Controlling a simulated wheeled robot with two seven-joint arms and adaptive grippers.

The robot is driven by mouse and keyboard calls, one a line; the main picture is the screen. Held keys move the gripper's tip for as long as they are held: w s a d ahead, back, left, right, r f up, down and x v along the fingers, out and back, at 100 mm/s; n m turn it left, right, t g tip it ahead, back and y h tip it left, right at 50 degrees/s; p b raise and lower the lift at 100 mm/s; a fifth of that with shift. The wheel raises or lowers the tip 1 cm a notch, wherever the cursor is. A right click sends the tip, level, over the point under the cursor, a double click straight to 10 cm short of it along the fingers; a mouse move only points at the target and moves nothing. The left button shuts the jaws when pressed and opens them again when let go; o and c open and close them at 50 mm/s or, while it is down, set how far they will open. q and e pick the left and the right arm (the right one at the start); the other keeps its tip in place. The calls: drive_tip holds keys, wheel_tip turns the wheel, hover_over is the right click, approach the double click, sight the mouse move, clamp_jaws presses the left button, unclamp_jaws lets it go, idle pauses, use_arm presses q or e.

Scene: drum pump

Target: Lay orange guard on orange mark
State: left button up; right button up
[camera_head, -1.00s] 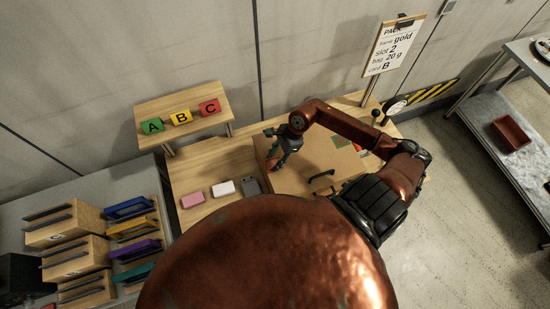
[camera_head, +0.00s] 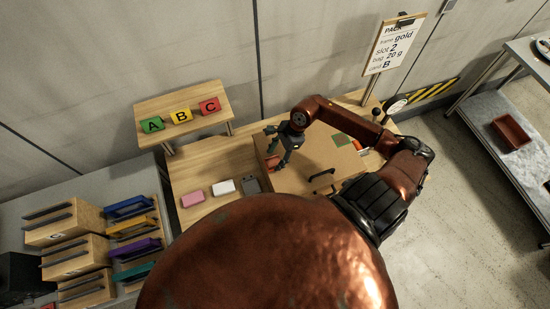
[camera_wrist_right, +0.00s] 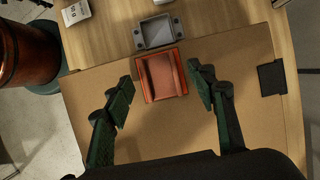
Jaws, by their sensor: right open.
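The orange guard (camera_wrist_right: 162,74), a curved orange-red piece, lies on the brown board near its edge in the right wrist view. An orange-red border shows around it, which looks like the orange mark (camera_wrist_right: 183,90); I cannot tell exactly how they line up. The guard also shows in the head view (camera_head: 273,162), partly behind a finger. My right gripper (camera_head: 277,147) is open and empty above the board. In the right wrist view its green-black fingers (camera_wrist_right: 161,78) stand apart on either side of the guard. My left gripper is not in view.
A grey tray (camera_wrist_right: 158,32) sits just beyond the guard on the wooden table. A small shelf (camera_head: 190,137) holds lettered blocks.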

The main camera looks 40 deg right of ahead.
drive_tip(key=b+v, duration=0.2)
drive_tip(key=v, duration=0.9)
drive_tip(key=shift+b, duration=0.3)
